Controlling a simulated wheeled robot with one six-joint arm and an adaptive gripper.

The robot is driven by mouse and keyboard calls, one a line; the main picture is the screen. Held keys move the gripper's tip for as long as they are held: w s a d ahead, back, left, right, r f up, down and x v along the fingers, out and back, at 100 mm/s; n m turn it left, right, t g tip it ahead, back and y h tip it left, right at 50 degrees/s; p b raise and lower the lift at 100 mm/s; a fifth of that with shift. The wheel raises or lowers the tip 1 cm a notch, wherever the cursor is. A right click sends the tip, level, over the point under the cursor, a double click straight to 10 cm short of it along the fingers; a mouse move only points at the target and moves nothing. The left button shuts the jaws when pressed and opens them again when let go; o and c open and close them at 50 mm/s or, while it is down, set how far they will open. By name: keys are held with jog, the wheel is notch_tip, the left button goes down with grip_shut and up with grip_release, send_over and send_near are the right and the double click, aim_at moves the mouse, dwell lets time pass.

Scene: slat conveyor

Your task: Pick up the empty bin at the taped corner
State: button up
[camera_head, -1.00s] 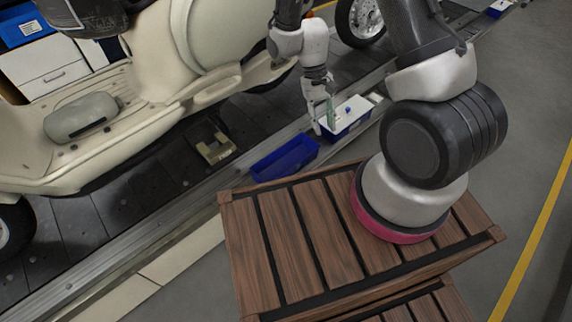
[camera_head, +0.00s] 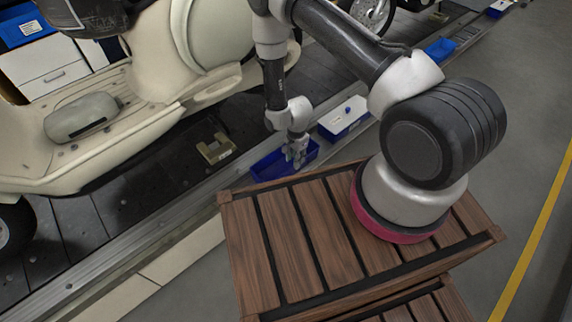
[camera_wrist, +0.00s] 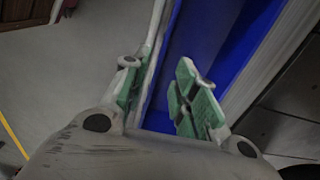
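An empty blue bin (camera_head: 262,166) sits at the front edge of the conveyor; its deep blue inside (camera_wrist: 211,35) also fills the middle of the wrist view. I cannot make out tape on its corner. My gripper (camera_head: 296,154) is at the bin's right end in the head view. In the wrist view, my gripper (camera_wrist: 160,95) is open, with green pads on both fingers. One finger appears outside the bin's pale-edged wall and the other over the inside. Contact with the wall cannot be told.
A blue box with a white top and blue knob (camera_head: 347,113) stands just right of the bin. A beige bracket (camera_head: 215,149) lies on the dark slats behind. A cream scooter (camera_head: 150,100) stands over the conveyor. Another blue bin (camera_head: 440,48) is farther right.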

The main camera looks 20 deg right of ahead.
notch_tip(320, 180, down, 6)
dwell(0.4)
grip_shut()
